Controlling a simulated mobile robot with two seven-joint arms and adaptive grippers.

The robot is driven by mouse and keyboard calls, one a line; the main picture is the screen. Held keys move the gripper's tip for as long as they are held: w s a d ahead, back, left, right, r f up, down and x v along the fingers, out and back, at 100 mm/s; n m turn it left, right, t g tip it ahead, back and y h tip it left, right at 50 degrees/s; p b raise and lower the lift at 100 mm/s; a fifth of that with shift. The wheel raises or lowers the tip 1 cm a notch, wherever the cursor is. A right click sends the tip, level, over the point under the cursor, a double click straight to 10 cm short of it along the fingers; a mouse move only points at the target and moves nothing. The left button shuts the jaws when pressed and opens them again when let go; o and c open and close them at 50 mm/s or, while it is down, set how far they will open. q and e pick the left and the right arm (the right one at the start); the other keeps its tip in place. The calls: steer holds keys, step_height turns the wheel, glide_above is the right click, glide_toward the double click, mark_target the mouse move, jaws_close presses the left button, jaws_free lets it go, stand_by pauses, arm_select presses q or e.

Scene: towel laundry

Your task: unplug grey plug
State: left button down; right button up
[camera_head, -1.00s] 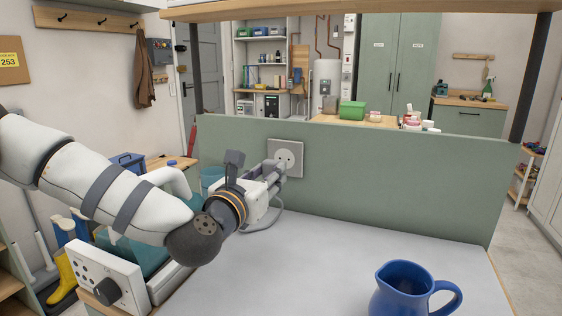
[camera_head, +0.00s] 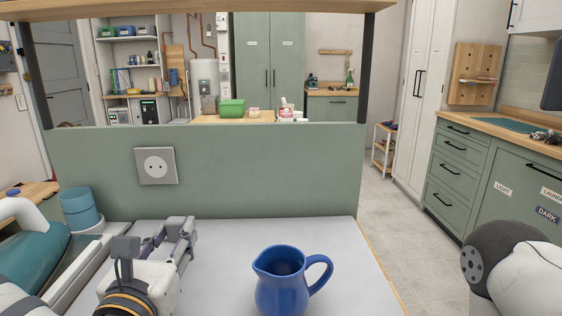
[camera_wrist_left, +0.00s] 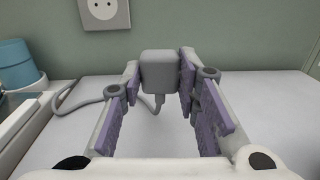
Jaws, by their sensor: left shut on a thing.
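My left gripper (camera_head: 172,234) is low over the grey table, in front of the back panel and left of the blue jug. In the left wrist view, it is shut on the grey plug (camera_wrist_left: 159,72), a rounded block with a grey cable (camera_wrist_left: 78,105) hanging from it and curving left. The plug is clear of the wall socket (camera_head: 157,165), whose two holes show empty. The socket also shows at the top left of the left wrist view (camera_wrist_left: 103,12). In the head view the fingers hide most of the plug. My right gripper is out of view.
A blue jug (camera_head: 282,284) stands on the grey table (camera_head: 225,240), right of my left gripper. A teal appliance with a white handle (camera_head: 35,250) and a blue-teal container (camera_head: 80,208) are at the left. The green panel (camera_head: 270,165) closes off the back.

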arm_select(q)
steer(key=c, duration=1.1)
jaws_free()
steer(key=shift+a, duration=0.1)
